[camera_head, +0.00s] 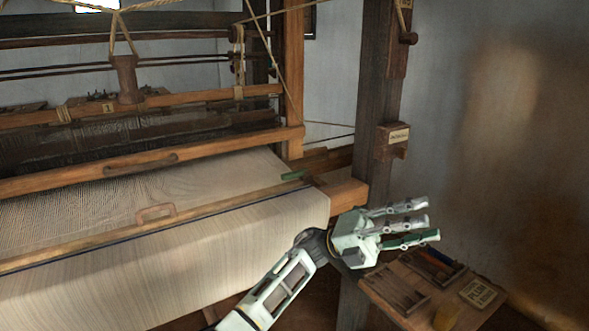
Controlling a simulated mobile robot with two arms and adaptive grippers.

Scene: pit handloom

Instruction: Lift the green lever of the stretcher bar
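The stretcher bar (225,203) is a long wooden bar lying across the pale cloth, sloping up to the right. The green lever (293,175) is a small flat piece near the bar's right end, by the cloth's right edge. It looks nearly level. My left gripper (425,222) is to the right of the lever and lower in the picture, apart from it. Its fingers are straight, spread apart, point right and hold nothing. My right gripper is not in view.
The dark loom post (374,120) stands to the right of the lever, with a small labelled wooden block (392,143) on it. A wooden tray table (408,318) is below my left gripper. The cloth (215,262) spreads to the left.

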